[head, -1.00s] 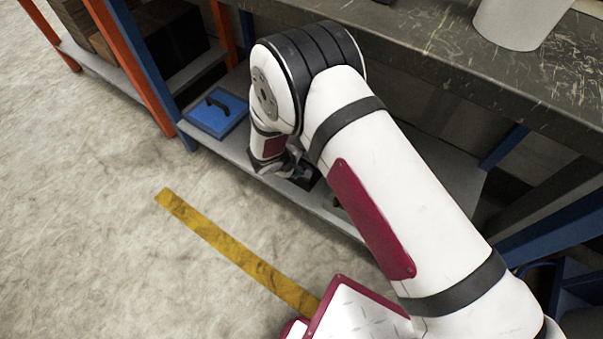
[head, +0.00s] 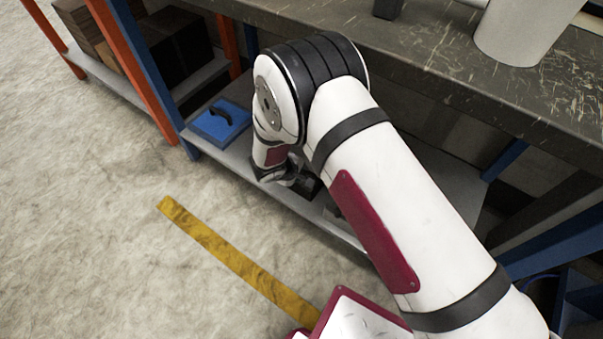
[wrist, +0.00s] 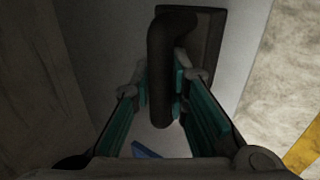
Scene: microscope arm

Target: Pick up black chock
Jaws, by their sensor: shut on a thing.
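The black chock has a dark flat body (wrist: 207,45) and a thick curved black handle (wrist: 162,85) in the wrist view. It is on the grey lower shelf; whether its base touches the shelf is unclear. My gripper (wrist: 160,88) has its teal-padded fingers on both sides of the handle, shut on it. In the head view the chock (head: 313,189) is mostly hidden behind my gripper and arm.
A blue block with a black handle (head: 220,122) lies on the shelf (head: 235,158) to the left. The scratched worktop (head: 430,50) overhangs the shelf and carries a white cylinder (head: 525,30). Blue and orange posts stand at left. The floor in front is open, with a yellow stripe (head: 235,258).

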